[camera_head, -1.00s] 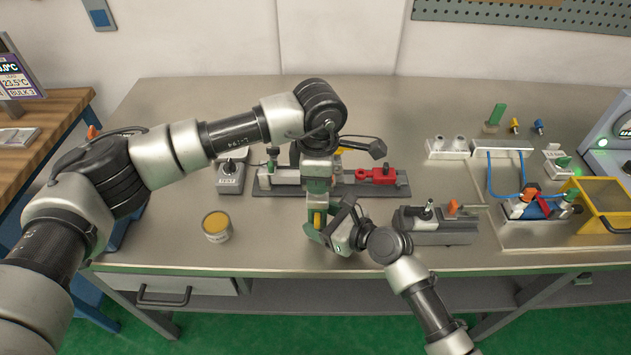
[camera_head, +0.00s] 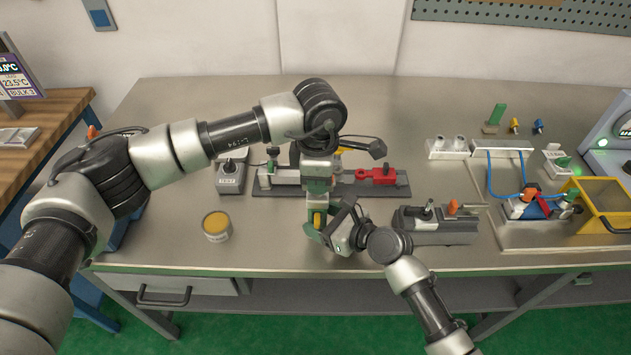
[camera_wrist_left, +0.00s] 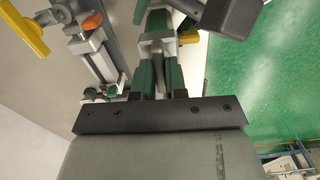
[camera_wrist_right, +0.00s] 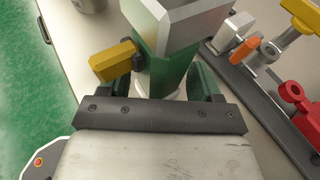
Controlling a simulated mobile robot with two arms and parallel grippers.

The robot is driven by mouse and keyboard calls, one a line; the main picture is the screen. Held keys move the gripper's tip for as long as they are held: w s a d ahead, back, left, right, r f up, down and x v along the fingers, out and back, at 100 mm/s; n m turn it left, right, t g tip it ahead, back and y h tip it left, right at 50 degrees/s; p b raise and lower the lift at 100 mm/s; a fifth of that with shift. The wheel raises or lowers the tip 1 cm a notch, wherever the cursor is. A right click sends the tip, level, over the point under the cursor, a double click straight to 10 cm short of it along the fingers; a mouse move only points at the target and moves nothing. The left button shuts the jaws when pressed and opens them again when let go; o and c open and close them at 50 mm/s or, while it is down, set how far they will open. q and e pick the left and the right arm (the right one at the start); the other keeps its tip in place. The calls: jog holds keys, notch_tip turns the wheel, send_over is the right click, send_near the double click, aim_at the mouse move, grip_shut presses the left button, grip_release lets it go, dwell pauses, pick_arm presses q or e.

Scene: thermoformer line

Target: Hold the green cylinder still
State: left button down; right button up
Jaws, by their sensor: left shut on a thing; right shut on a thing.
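The green cylinder (camera_head: 320,206) is upright near the front middle of the bench, with a yellow part (camera_head: 317,219) on its side. It shows larger in the right wrist view (camera_wrist_right: 165,78), where the yellow part (camera_wrist_right: 112,62) sticks out to the left. My left gripper (camera_head: 319,190) is shut from above at the cylinder's upper end; its fingers (camera_wrist_left: 160,80) hide most of the held part. My right gripper (camera_head: 325,228) is shut on the cylinder lower down, from the front right. The cylinder's bottom is hidden in the head view.
Behind the grippers lies a dark fixture rail (camera_head: 270,190) with a red clamp (camera_head: 378,174). A grey fixture (camera_head: 440,232) stands close on the right. A yellow-topped can (camera_head: 216,227) and a joystick box (camera_head: 230,178) stand left.

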pick_arm(q)
jog(key=shift+r, duration=0.1)
jog(key=m, duration=0.4)
jog(key=shift+m, duration=0.4)
jog(key=shift+m, duration=2.4)
jog(key=m, duration=0.4)
jog(key=shift+m, duration=0.4)
